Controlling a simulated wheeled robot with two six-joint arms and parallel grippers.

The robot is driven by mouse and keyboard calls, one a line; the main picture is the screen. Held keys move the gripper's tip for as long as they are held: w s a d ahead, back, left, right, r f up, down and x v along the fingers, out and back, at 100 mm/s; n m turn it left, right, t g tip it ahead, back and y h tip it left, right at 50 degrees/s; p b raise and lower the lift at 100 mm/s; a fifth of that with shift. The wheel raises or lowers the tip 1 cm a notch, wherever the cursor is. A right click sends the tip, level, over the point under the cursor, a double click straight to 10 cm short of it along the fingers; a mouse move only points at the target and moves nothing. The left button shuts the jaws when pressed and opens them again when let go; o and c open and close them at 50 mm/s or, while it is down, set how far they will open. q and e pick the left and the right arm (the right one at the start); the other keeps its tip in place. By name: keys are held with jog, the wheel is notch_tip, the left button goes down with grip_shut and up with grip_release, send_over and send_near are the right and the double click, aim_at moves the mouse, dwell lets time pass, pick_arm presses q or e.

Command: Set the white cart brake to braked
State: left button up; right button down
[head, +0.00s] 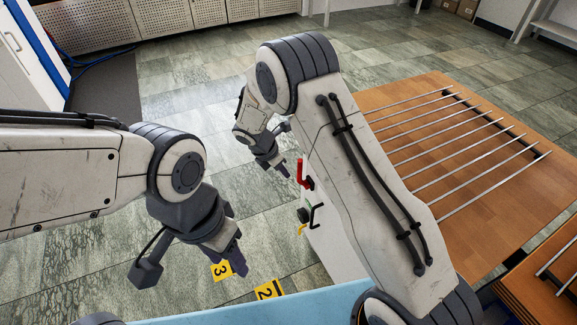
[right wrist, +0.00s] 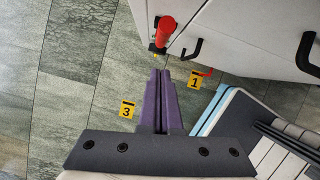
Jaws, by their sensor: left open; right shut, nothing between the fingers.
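The white cart (head: 335,245) stands right of centre in the head view, partly hidden by my right arm; its pale side fills the top of the right wrist view (right wrist: 250,30). A red upright lever (head: 301,173) sits on that side; it also shows in the right wrist view (right wrist: 166,32), at a black mount. I cannot tell its brake setting. My right gripper (head: 283,168) is shut and empty, just left of the red lever; its purple fingers (right wrist: 161,75) point toward the lever's base, apparently apart from it. My left gripper (head: 238,265) is open and empty above the floor.
Black handles (right wrist: 193,49) and (right wrist: 306,52) stick out from the cart's side. Yellow floor markers 3 (head: 221,270) and 2 (head: 268,290) lie below; marker 1 (right wrist: 194,81) is near the cart. A wooden top with metal rods (head: 470,150) lies right. Tiled floor is free behind.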

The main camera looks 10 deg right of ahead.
jog(key=d+p+v, duration=0.1)
jog(key=v, duration=0.9)
jog(key=shift+r, duration=0.35)
jog(key=s+a+r+m+g+y, duration=0.15)
jog(key=s+r+m, duration=0.3)
jog(key=s, duration=0.55)
jog(key=s+r+m+y, duration=0.25)
jog(key=s+m, duration=0.35)
jog(key=s, duration=0.5)
jog(key=s+a+r+m+y, duration=0.1)
jog(key=s+r+m, duration=0.4)
jog(key=s, duration=0.5)
notch_tip(320, 180, up, 12)
jog(key=s+p, duration=0.1)
jog(key=p, duration=1.1)
jog(key=shift+a+f+m, duration=0.1)
jog(key=shift+m, duration=0.15)
